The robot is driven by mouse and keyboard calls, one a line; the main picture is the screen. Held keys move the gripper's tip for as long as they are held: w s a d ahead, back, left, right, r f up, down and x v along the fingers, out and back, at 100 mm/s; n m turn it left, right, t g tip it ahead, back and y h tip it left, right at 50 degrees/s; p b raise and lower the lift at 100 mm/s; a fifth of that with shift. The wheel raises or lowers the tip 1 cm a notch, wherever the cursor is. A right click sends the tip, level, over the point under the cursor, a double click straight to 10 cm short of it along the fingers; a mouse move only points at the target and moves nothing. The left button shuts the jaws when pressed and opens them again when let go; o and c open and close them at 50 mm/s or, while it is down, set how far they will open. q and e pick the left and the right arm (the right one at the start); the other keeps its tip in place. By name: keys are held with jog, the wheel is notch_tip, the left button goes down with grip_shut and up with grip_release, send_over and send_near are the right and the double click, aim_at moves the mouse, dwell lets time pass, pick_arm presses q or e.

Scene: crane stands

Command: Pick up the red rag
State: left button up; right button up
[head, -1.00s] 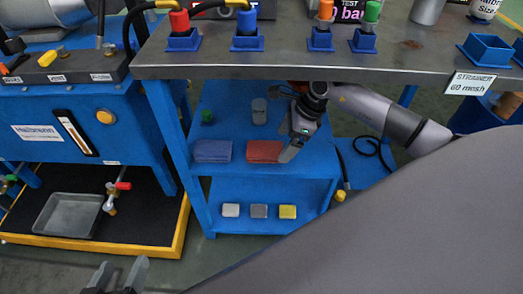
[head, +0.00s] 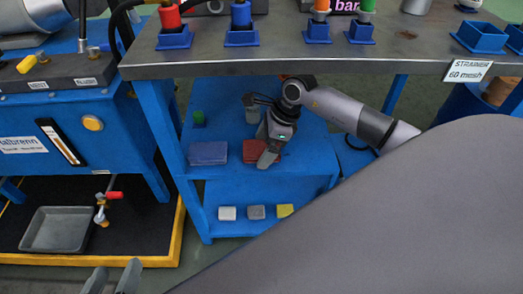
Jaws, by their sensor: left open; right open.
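The red rag (head: 250,151) lies folded flat on the middle blue shelf under the steel bench, to the right of a folded blue rag (head: 208,153). My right gripper (head: 267,157) reaches in from the right with its fingers pointing down over the right part of the red rag, hiding that part. It is open; whether it touches the rag cannot be told. My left gripper (head: 112,279) is open and empty at the bottom left edge, far from the shelf.
White (head: 227,213), grey (head: 257,212) and yellow (head: 285,210) blocks lie on the lower shelf. The steel bench top (head: 290,60) overhangs the shelf. A grey tray (head: 57,229) sits at left.

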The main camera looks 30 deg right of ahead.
aim_at(257, 148)
pick_arm(q)
jog(key=shift+f, duration=0.15)
pick_arm(e)
jog(key=shift+f, duration=0.2)
jog(key=c, duration=1.1)
jog(key=shift+o, duration=0.2)
jog(key=shift+r, duration=0.15)
jog(key=shift+r, duration=0.2)
notch_tip(257, 148, up, 4)
jog(key=shift+f+p, duration=0.1)
jog(key=shift+p, duration=0.85)
pick_arm(q)
jog(key=a+p, duration=0.1)
jog(key=s+a+r+y+p, duration=0.1)
jog(key=a+m+y+p, duration=0.1)
jog(key=a, duration=0.1)
jog(key=shift+s+r, duration=0.15)
jog(key=shift+r, duration=0.05)
pick_arm(e)
jog(key=s+a, duration=0.4)
jog(key=s, duration=0.3)
jog(key=s+a, duration=0.5)
jog(key=s, duration=0.3)
jog(key=shift+s+a+f, duration=0.2)
jog(key=shift+a+f, duration=0.05)
jog(key=shift+f, duration=0.05)
